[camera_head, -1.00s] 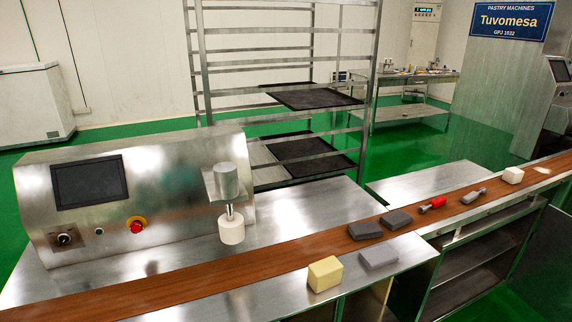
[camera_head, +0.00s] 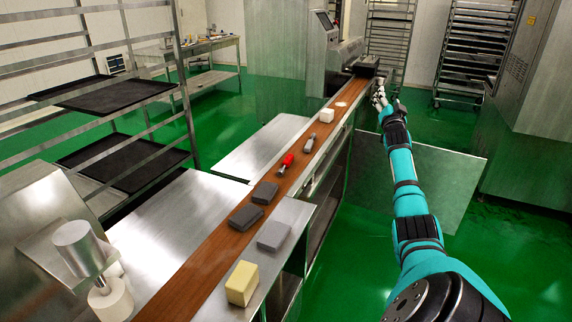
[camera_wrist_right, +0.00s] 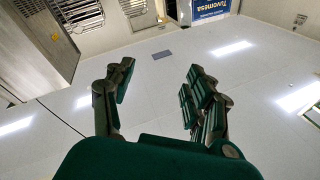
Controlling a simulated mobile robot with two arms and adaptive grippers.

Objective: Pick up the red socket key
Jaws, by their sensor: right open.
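The red socket key (camera_head: 287,161) has a red grip and a metal shaft. It lies on the brown belt in the head view, between a dark grey block and a grey-handled tool. My right gripper (camera_head: 385,96) is at the far end of my outstretched teal arm, right of the belt and well beyond the key. It is open and empty. The right wrist view shows its fingers (camera_wrist_right: 155,95) spread apart against the ceiling, and the key is not in that view. My left gripper is not in view.
On the belt lie two dark grey blocks (camera_head: 246,217), the grey-handled tool (camera_head: 310,142) and a white block (camera_head: 327,115). A grey block (camera_head: 273,236) and a yellow block (camera_head: 242,283) sit on the steel edge beside it. A tray rack (camera_head: 110,100) stands left; green floor is open at right.

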